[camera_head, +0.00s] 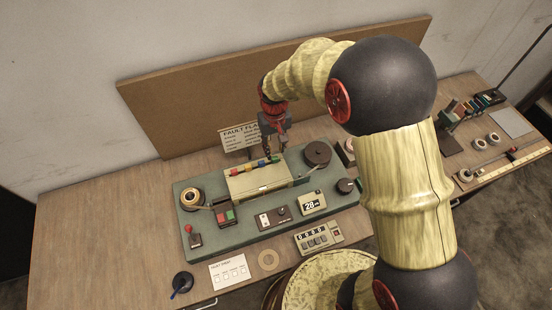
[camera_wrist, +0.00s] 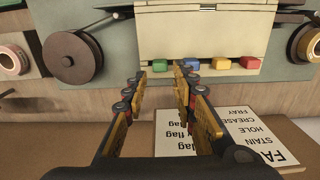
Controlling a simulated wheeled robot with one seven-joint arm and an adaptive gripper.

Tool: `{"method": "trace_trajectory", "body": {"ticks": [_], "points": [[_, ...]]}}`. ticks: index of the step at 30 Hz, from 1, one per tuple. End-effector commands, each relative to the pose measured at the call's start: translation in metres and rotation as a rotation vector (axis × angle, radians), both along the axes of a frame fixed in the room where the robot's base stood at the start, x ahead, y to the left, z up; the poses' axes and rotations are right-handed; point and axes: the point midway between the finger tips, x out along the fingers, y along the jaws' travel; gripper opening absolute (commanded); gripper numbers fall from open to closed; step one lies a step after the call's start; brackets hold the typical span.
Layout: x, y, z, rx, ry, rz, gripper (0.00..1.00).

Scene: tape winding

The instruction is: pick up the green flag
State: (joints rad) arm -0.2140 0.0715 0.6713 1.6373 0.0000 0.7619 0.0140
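The green flag (camera_wrist: 159,65) is a small green block at the left end of a row on the front edge of a beige box (camera_wrist: 200,35) in the wrist view. In the head view the green flag (camera_head: 274,158) is at the row's right end, just below my gripper (camera_head: 276,147). In the wrist view my gripper (camera_wrist: 161,74) is open, its fingertips apart with the green flag showing in the gap between them. Whether they touch it cannot be told.
Blue (camera_wrist: 192,63), yellow (camera_wrist: 221,63) and red (camera_wrist: 249,62) flags sit beside the green one. A dark reel (camera_head: 317,154) stands right of the box. A fault-label card (camera_head: 238,137) is behind it. A tape roll (camera_head: 191,197) is at left.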

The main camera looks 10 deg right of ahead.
Motion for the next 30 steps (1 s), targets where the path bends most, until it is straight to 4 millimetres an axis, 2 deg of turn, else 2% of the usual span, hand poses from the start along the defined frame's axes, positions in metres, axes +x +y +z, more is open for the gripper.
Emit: {"method": "trace_trajectory", "body": {"ticks": [9, 12, 18, 28, 30], "points": [[-0.002, -0.001, -0.041, -0.001, 0.003, 0.0, 0.27], [-0.001, -0.001, -0.048, 0.0, -0.001, 0.0, 0.27], [-0.001, -0.001, -0.049, 0.0, -0.002, 0.0, 0.27], [-0.001, -0.001, -0.048, 0.0, -0.001, 0.0, 0.09], [-0.001, -0.001, -0.048, 0.0, -0.001, 0.0, 0.09]]}}
